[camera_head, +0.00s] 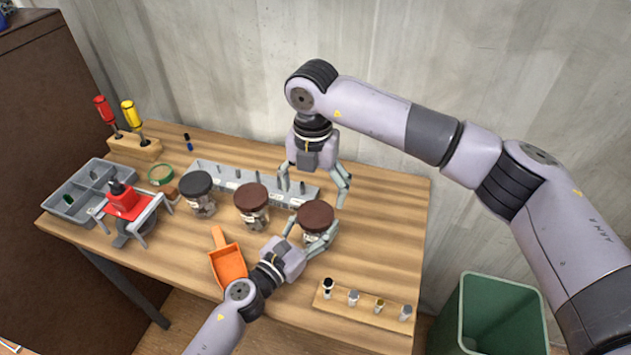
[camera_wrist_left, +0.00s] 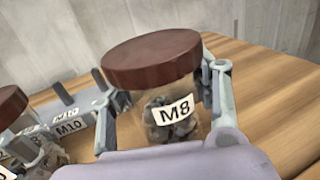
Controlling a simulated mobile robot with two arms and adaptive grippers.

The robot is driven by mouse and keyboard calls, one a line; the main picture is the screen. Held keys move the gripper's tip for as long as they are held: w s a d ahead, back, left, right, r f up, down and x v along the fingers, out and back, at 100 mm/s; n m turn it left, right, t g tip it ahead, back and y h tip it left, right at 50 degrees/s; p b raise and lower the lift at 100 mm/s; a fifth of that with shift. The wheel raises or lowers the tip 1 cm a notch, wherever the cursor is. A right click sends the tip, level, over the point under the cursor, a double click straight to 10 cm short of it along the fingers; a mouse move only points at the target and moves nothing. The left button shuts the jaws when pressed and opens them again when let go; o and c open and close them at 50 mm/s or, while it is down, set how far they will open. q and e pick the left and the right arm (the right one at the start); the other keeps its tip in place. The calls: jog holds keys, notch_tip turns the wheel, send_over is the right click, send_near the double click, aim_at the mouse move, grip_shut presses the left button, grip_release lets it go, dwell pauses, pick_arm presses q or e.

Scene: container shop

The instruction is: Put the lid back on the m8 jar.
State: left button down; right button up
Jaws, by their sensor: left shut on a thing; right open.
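The M8 jar (camera_wrist_left: 172,120) is clear, holds dark pieces and has a white M8 label in the left wrist view. In the head view it is the rightmost jar (camera_head: 312,239). A brown lid (camera_head: 315,216) sits on its mouth, and also shows in the left wrist view (camera_wrist_left: 153,58). I cannot tell whether it is screwed tight. My left gripper (camera_head: 310,236) is shut on the jar's body, one finger on each side, below the lid. My right gripper (camera_head: 314,196) is open and empty, just behind and above the lid.
A brown-lidded jar (camera_head: 254,215) and a black-lidded jar (camera_head: 200,203) stand to the left. A grey labelled bin row (camera_head: 235,177) lies behind. An orange scoop (camera_head: 228,265) is in front. A wooden block with small parts (camera_head: 366,306) lies at the front right; a green bin (camera_head: 492,320) stands beyond.

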aim_at(316, 213)
jog(key=n, duration=0.6)
jog(key=shift+d+r, duration=0.1)
jog(key=shift+r, duration=0.15)
jog(key=n, duration=0.5)
jog(key=shift+r, duration=0.25)
jog(key=n, duration=0.5)
jog(key=shift+d+r+n, duration=0.1)
jog(key=shift+r+n, duration=0.05)
jog(key=shift+n, duration=0.25)
jog(key=n, duration=0.5)
jog(key=shift+s+r, duration=0.1)
jog(key=shift+r, duration=0.15)
jog(key=shift+f, duration=0.1)
jog(key=shift+f, duration=3.95)
